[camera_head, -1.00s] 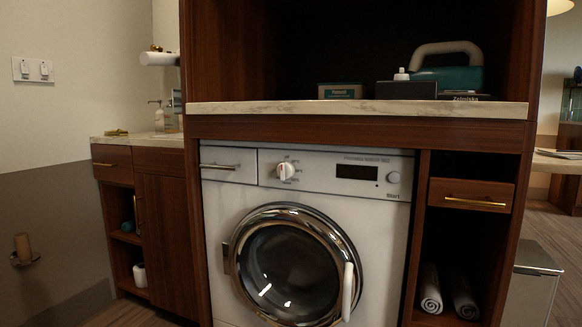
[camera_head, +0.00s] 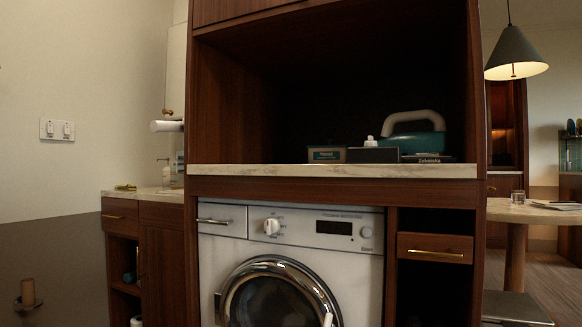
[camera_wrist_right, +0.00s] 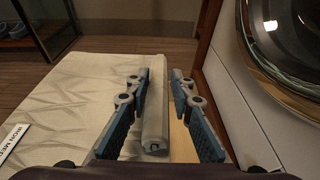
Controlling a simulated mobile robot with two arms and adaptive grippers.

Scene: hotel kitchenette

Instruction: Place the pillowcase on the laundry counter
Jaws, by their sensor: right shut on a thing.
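The laundry counter (camera_head: 300,171), a pale marble top in a dark wood niche, runs above the washing machine in the head view. My right gripper (camera_wrist_right: 160,76) shows in the right wrist view, its blue-grey fingers on either side of a long pale strip (camera_wrist_right: 155,100). It is shut on this strip, which looks like folded cloth. I cannot tell for certain that it is the pillowcase. My left gripper is in neither current view.
Two boxes (camera_head: 373,155) and a teal-and-white iron (camera_head: 413,137) stand on the counter's right part; its left part is clear. The washing machine (camera_head: 290,262) is below. A pale patterned surface (camera_wrist_right: 75,105) lies left of my right gripper.

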